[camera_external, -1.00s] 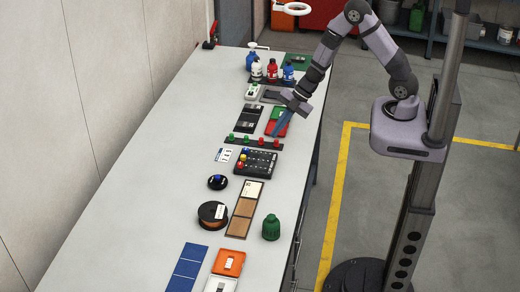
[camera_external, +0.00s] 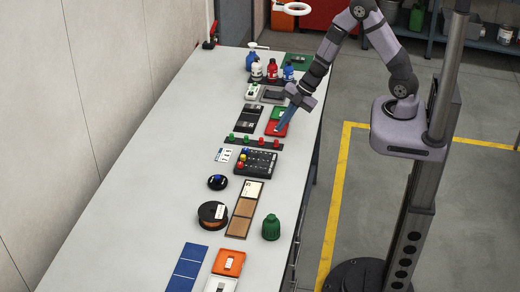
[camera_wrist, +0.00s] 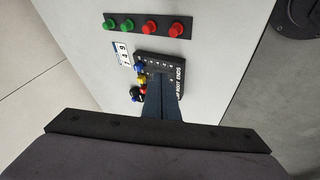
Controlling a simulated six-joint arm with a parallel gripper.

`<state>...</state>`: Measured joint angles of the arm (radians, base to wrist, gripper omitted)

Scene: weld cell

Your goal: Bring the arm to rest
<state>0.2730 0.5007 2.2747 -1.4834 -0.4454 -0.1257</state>
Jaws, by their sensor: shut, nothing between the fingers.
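My gripper (camera_external: 281,125) is shut and empty. In the external view it hangs over the far part of the long bench, with its blue-grey fingers pointing down over the red and green trays (camera_external: 276,127). In the wrist view the closed fingers (camera_wrist: 161,90) point toward a black block with coloured knobs (camera_wrist: 150,60), partly covering it. The arm is bent, reaching from its column over the right edge of the bench. Whether the fingertips touch anything below cannot be told.
The bench (camera_external: 150,190) holds a strip of green and red buttons (camera_external: 254,142), a wire spool (camera_external: 212,214), a green bottle (camera_external: 271,227) and blue panels (camera_external: 187,267). Several bottles (camera_external: 271,70) stand at the far end. The bench's left side is clear. A wall runs along the left.

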